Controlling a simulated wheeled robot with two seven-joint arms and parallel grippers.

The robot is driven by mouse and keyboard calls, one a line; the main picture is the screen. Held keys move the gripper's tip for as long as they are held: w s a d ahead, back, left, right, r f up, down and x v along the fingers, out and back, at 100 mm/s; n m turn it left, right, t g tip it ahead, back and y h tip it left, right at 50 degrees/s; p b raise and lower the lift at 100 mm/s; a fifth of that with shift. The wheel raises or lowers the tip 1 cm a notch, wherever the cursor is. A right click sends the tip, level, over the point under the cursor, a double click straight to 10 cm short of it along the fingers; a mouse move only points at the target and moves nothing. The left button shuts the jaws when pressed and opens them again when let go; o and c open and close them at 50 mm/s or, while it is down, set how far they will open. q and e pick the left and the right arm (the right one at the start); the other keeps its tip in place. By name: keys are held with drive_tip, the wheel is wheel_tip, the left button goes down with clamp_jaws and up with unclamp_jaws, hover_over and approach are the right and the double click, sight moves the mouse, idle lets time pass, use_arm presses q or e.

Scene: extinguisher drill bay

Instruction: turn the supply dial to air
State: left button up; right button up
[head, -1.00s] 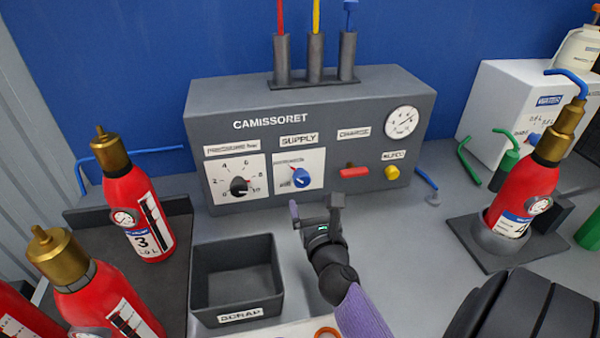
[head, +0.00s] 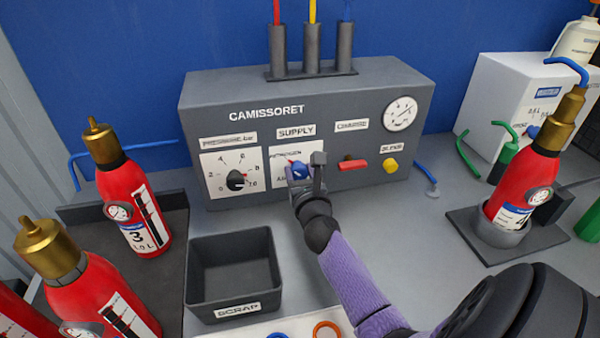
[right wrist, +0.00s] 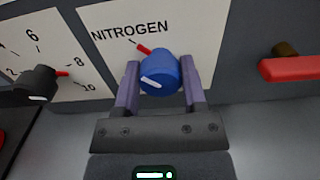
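The supply dial (head: 300,170) is a blue knob with a red pointer on a white plate of the grey CAMISSORET panel (head: 400,150). In the right wrist view the blue dial (right wrist: 160,77) has its red pointer toward the upper left, by the word NITROGEN. My right gripper (head: 304,171) is at the panel, with one finger on each side of the dial. The right wrist view shows both fingers close against the knob, and the gripper looks shut on it. The AIR label is mostly hidden behind the gripper. My left gripper is not in view.
A black pressure dial (head: 236,181) is left of the supply dial. A red lever (head: 353,165) and a yellow knob (head: 390,166) are to the right. An open scrap bin (head: 235,306) stands below. Red extinguishers stand left (head: 132,200) and right (head: 527,180).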

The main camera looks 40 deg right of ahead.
clamp_jaws()
drive_tip(key=shift+n, duration=0.3)
drive_tip(key=n+p, duration=0.1)
drive_tip(key=n, duration=0.1)
drive_tip(key=shift+n, duration=0.4)
drive_tip(key=n+p, duration=0.2)
drive_tip(key=n, duration=0.3)
drive_tip(key=shift+a, duration=0.1)
drive_tip(key=n+p, duration=0.1)
drive_tip(key=n, duration=0.4)
drive_tip(key=shift+f+n+p, duration=0.2)
drive_tip(key=shift+n+p, duration=0.3)
drive_tip(key=shift+n, duration=1.7)
